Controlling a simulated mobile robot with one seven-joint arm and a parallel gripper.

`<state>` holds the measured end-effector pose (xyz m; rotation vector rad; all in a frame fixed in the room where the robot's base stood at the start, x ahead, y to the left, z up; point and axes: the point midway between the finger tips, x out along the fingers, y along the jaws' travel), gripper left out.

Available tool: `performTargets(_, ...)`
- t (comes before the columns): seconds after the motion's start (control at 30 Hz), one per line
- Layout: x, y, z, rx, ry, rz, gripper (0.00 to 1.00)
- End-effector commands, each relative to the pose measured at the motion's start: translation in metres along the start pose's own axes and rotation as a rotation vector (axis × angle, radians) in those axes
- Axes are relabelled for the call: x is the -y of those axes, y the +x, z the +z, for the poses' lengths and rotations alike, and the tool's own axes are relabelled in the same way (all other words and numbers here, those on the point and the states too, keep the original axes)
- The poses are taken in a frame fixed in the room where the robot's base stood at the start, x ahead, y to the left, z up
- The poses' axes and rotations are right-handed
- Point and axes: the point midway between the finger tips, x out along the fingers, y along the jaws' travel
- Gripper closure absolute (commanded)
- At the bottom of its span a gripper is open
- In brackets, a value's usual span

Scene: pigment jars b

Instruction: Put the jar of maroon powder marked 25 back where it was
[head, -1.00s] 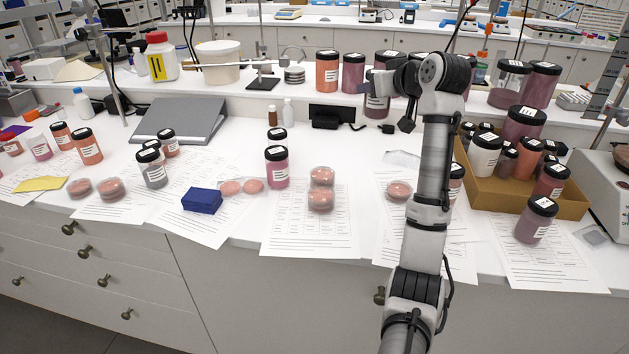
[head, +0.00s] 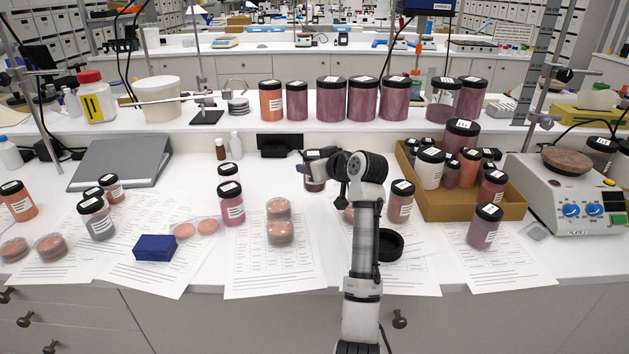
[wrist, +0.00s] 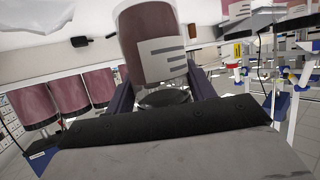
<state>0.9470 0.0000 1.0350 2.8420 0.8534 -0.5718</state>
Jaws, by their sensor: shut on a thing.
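My gripper (head: 322,165) is shut on a maroon powder jar (head: 315,184) with a dark lid and a white label. In the head view it holds the jar over the white bench, in front of the raised shelf; my arm partly covers it. In the wrist view the held jar (wrist: 152,45) sits between the two fingers, its label lines showing, but no number is readable. Whether its base touches the bench cannot be told. Large maroon jars (head: 363,100) stand in a row on the raised shelf (head: 240,130), beside a smaller maroon jar (head: 297,102) and an orange jar (head: 271,101).
A cardboard tray (head: 470,208) crowded with jars stands right of my arm, beside a hot plate (head: 575,210). A lone jar (head: 400,203) and a black ring (head: 388,246) are close to my arm. Stacked dishes (head: 280,232) and a pink jar (head: 231,206) stand left.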

Motion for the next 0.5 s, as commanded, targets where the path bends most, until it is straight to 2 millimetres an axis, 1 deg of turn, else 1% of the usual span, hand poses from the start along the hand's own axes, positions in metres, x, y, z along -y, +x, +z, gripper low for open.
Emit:
performTargets(0.1,0.0,0.005,0.013,-0.001,0.001,0.0,0.73)
performTargets(0.27,0.0,0.009,0.022,-0.001,0.0,0.0,0.73)
performTargets(0.5,0.0,0.021,0.051,-0.001,0.002,0.0,0.73)
